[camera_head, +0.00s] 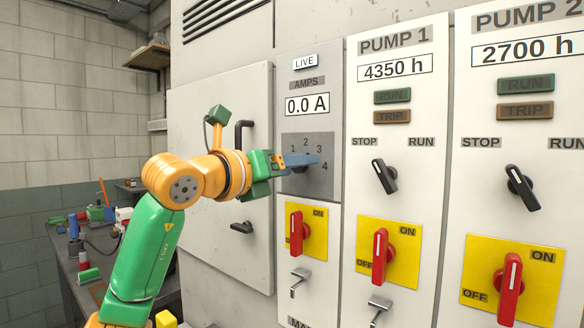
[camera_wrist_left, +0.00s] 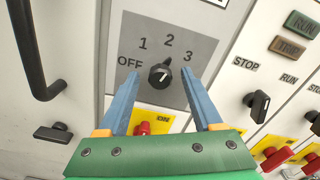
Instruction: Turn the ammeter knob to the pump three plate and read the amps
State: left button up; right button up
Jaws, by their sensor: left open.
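The ammeter panel (camera_head: 322,179) carries a dial marked 1 to 4; OFF also shows in the left wrist view. The AMPS display (camera_head: 307,105) above reads 0.0 A, under a LIVE label. My left gripper (camera_head: 311,160) is in front of the dial and hides the knob in the head view. In the left wrist view its blue fingers (camera_wrist_left: 160,82) are open, one on each side of the knob, with gaps. My right gripper is not in view.
Red switches on yellow plates sit below, one (camera_head: 297,233) under the dial. The pump 1 selector (camera_head: 384,177) and pump 2 selector (camera_head: 522,188) are to the right. A cabinet door with a black handle (camera_head: 244,134) is left. A cluttered bench (camera_head: 75,270) stands further left.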

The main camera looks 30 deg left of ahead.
pick_arm(q)
jog(key=shift+s, duration=0.15)
jog(key=shift+s+b, duration=0.35)
jog(key=shift+s, duration=0.5)
jog(key=shift+s, duration=0.1)
jog(key=shift+s+a+b, duration=0.15)
jog(key=shift+s+b, duration=0.2)
jog(key=shift+s, duration=1.15)
jog(key=shift+s+a+b, duration=0.15)
jog(key=shift+s+b, duration=0.15)
jog(key=shift+s, duration=1.15)
